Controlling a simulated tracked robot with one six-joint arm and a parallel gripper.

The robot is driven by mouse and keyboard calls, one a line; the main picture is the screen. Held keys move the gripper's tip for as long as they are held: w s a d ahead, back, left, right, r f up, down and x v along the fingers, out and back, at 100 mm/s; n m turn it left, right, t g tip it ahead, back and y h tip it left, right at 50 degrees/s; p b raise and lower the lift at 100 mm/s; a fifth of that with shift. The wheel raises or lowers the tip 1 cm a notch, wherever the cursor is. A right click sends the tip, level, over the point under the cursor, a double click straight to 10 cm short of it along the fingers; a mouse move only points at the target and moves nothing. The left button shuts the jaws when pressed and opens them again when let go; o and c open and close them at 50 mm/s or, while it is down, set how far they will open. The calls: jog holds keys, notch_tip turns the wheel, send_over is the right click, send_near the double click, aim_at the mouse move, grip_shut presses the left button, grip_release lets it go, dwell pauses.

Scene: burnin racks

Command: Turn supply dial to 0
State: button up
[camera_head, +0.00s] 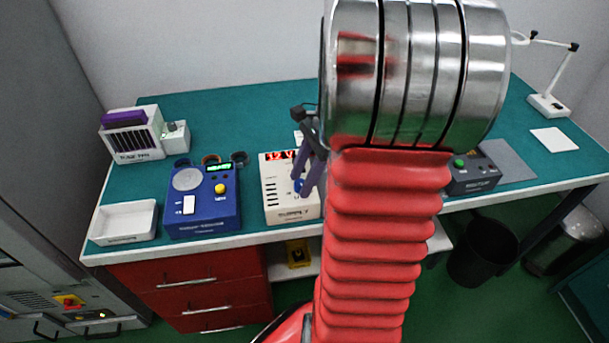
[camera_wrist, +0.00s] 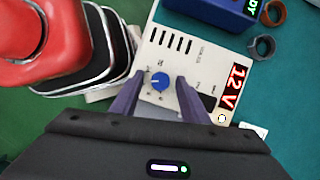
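The supply (camera_head: 277,206) is a cream box on the bench, left of my arm in the head view. Its red display (camera_wrist: 236,84) reads 12 V in the wrist view. Its blue dial (camera_wrist: 158,82) shows between and beyond my fingertips in the wrist view; in the head view the dial (camera_head: 298,186) is partly covered by a finger. My gripper (camera_wrist: 160,85) is open, its two purple fingers apart on either side of the dial. I cannot tell whether either finger touches it. My arm hides the supply's right side in the head view.
A blue device (camera_head: 203,208) with a yellow button stands left of the supply. A white tray (camera_head: 124,222) and a slotted rack (camera_head: 131,140) are farther left. A dark box with a green button (camera_head: 472,176) stands right of my arm.

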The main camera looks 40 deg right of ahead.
jog(key=c, duration=0.9)
jog(key=shift+d, duration=0.2)
jog(key=shift+c, duration=0.3)
jog(key=shift+a, duration=0.15)
